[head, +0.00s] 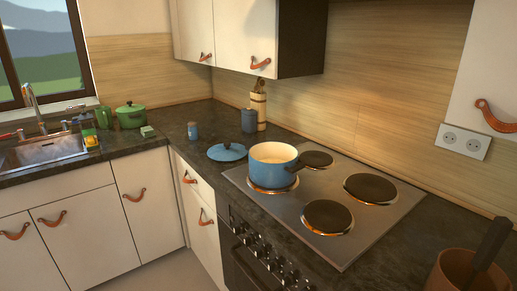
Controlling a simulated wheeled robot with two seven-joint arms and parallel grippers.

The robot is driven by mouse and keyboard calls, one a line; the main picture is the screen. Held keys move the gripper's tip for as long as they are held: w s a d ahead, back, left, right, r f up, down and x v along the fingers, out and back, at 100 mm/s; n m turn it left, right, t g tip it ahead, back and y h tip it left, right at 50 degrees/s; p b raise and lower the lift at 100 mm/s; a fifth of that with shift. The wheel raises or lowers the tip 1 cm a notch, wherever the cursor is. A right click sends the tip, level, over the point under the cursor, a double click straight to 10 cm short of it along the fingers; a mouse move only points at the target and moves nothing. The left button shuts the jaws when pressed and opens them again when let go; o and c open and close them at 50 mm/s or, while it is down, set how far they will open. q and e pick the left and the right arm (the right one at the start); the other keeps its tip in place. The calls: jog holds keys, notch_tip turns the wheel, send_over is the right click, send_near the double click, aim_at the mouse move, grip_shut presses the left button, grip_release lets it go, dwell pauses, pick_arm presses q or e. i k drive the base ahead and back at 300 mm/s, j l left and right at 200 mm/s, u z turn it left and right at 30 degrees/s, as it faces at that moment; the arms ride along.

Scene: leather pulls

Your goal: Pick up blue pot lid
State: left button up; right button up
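The blue pot lid (227,152) lies on the dark counter (203,151), just left of the stove, with its small knob facing up. A small gap seems to separate the lid from the pot. Neither of my grippers shows in the head view.
The stove (310,244) has several dark burners. Behind the lid stand a dark blue canister (249,121), a utensil holder (258,108) and a small blue jar (193,131). A green pot (131,115) sits near the sink (42,152). A brown pot (452,270) is front right.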

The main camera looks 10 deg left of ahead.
aim_at(225, 151)
jog(key=i+j+z, duration=0.15)
jog(key=j, duration=0.2)
jog(key=i+j+z, duration=0.15)
jog(key=j, duration=0.2)
jog(key=i+j+z, duration=0.1)
jog(key=j, duration=0.3)
jog(key=i+j+z, duration=0.15)
jog(key=j, duration=0.2)
jog(key=j+z, duration=0.15)
jog(key=j, duration=0.25)
jog(key=i, duration=0.05)
